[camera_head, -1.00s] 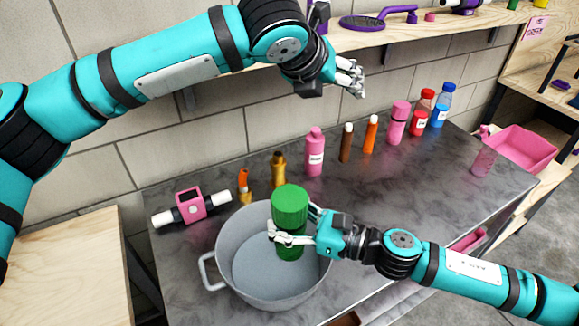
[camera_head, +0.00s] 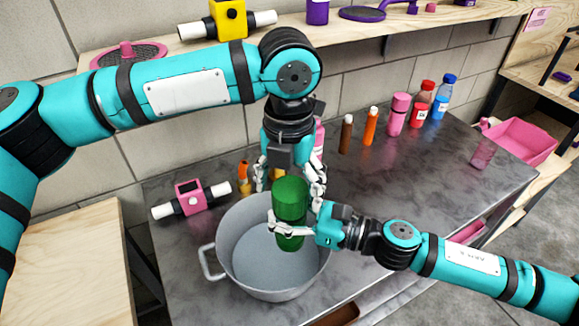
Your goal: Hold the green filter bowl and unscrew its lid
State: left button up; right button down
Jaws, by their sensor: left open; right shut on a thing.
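The green filter bowl with its lid (camera_head: 291,200) is upright above the grey pot (camera_head: 228,225). My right gripper (camera_head: 286,226) comes in from the right and is shut on the bowl's middle, one finger showing across its front. My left gripper (camera_head: 289,182) points down from above with its open fingers on either side of the green lid. Whether those fingers touch the lid I cannot tell. The seam between lid and bowl is hard to make out.
A pink filter housing with white pipe ends (camera_head: 190,199) lies left of the pot. An orange bottle (camera_head: 244,178) stands behind the pot, close to my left gripper. Several bottles stand toward the back right, near a pink bin (camera_head: 520,148).

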pick_arm(q)
jog(key=shift+f, duration=1.05)
jog(key=shift+w+a, duration=0.2)
jog(key=shift+w, duration=0.05)
jog(key=c, duration=1.2)
jog(key=n, duration=0.6)
jog(key=shift+s, duration=0.15)
jog(key=o, duration=1.3)
jog(key=shift+s+d, duration=0.15)
jog(key=shift+s, duration=0.05)
